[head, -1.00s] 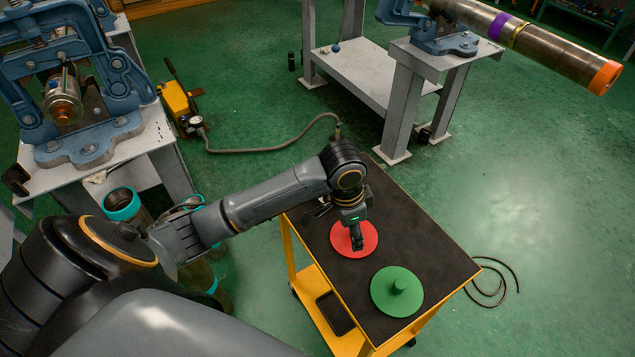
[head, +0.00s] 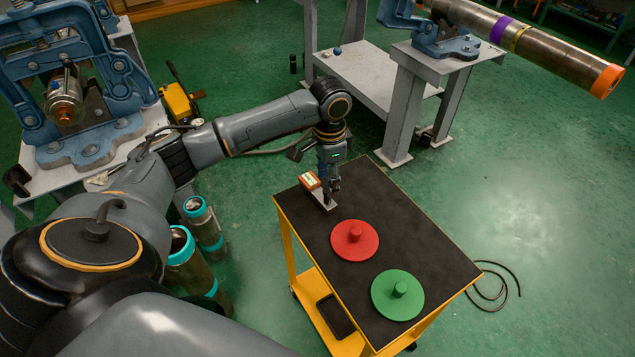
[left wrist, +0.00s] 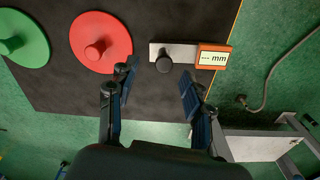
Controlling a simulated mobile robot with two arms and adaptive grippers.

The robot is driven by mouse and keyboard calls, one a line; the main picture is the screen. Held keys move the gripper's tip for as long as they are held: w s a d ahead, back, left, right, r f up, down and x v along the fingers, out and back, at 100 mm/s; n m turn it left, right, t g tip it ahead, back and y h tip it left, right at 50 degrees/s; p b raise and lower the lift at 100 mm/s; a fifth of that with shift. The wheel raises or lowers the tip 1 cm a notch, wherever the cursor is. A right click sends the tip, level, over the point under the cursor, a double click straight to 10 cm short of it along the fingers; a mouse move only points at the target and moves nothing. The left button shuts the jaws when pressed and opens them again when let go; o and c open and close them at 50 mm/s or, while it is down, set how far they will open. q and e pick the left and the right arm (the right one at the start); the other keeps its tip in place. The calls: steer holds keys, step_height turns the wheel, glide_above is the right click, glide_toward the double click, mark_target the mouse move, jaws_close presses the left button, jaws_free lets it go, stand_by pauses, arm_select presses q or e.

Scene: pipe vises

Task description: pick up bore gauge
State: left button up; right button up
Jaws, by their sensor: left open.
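The bore gauge, with an orange display box (head: 310,181) and a light grey bar (head: 323,203), lies near the far left edge of the dark cart top. In the left wrist view the display (left wrist: 213,58) reads "mm", and a dark round knob (left wrist: 164,64) stands on the bar. My left gripper (head: 333,187) points down at the gauge and partly covers it in the head view. In the left wrist view its fingers (left wrist: 156,73) are apart and empty, with the knob ahead between their lines. I cannot tell whether they touch the gauge. My right gripper is not in view.
A red disc (head: 355,241) and a green disc (head: 397,296), each with a central knob, lie on the cart top (head: 437,257). A blue vise (head: 90,151) stands on a bench at left. A pipe (head: 560,54) sits in another vise at upper right.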

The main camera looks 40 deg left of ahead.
mark_target(318, 190)
arm_select(q)
steer(key=f, duration=0.6)
steer(key=shift+w+a, duration=0.25)
steer(key=shift+w, duration=0.05)
jaws_close()
steer(key=shift+r, duration=0.1)
